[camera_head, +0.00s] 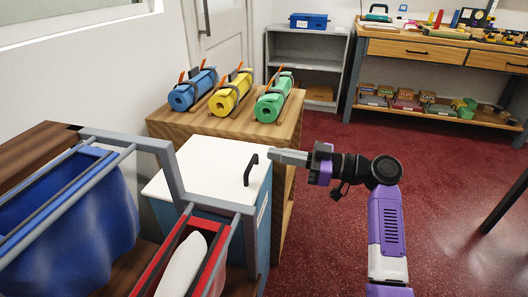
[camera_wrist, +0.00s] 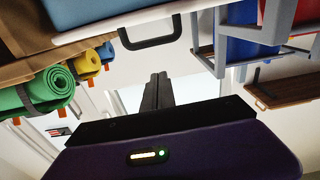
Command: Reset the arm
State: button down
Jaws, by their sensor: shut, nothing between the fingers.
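My gripper (camera_head: 274,156) is at the end of my purple and black arm, in the middle of the head view. It points left, near the black handle (camera_head: 250,169) of a white-topped blue box (camera_head: 210,165). In the wrist view the gripper's dark fingers (camera_wrist: 158,88) are together with nothing between them. The handle (camera_wrist: 150,36) also shows there, beyond and apart from the fingertips. The wrist view looks upside down.
Blue, yellow and green rolls (camera_head: 272,97) lie on a wooden table (camera_head: 230,136) behind the box. A grey-framed rack with blue (camera_head: 60,215) and red (camera_head: 180,262) bins stands at front left. A shelf (camera_head: 305,65) and workbench (camera_head: 430,50) stand behind. Red floor (camera_head: 335,225) is open at right.

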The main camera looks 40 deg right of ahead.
jog(key=shift+v, duration=1.95)
jog(key=shift+f, duration=0.15)
